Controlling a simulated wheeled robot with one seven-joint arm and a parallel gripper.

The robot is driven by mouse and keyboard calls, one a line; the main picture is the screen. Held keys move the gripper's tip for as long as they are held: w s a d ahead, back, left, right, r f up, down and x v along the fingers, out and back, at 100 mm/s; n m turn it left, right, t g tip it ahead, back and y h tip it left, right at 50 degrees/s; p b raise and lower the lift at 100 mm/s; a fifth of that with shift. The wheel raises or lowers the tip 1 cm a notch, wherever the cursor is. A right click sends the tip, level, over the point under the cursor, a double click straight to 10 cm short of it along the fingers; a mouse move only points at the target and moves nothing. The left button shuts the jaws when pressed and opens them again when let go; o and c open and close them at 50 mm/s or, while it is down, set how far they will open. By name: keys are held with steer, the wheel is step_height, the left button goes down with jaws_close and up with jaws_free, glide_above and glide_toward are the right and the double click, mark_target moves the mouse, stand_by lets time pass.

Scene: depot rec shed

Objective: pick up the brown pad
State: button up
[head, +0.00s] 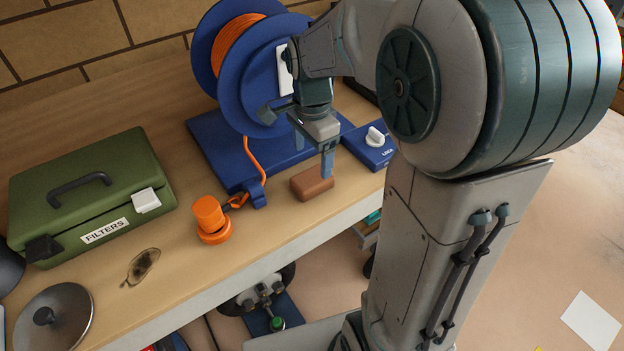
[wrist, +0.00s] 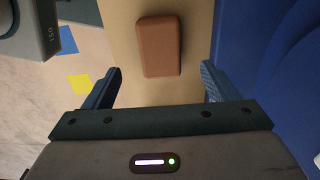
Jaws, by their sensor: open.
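The brown pad (head: 312,183) is a small rounded block lying flat on the wooden bench near its front edge. In the wrist view the brown pad (wrist: 159,46) lies ahead of the fingertips and between their lines, with wood showing around it. My gripper (head: 314,160) is just above and beside the pad in the head view; one finger overlaps the pad's far side there. In the wrist view my gripper (wrist: 161,78) has its two blue fingers wide apart with nothing between them. Contact with the pad cannot be seen.
A blue reel (head: 265,85) with orange cable stands behind the pad. An orange plug (head: 210,217) sits to the left, and a blue lock box (head: 368,148) to the right. A green filters case (head: 90,195) and a round lid (head: 50,320) are farther left.

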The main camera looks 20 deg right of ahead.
mark_target(312, 177)
step_height(312, 177, down, 8)
steer(key=shift+r, duration=0.1)
stand_by(0.4)
steer(key=shift+c, duration=0.3)
steer(key=c, duration=1)
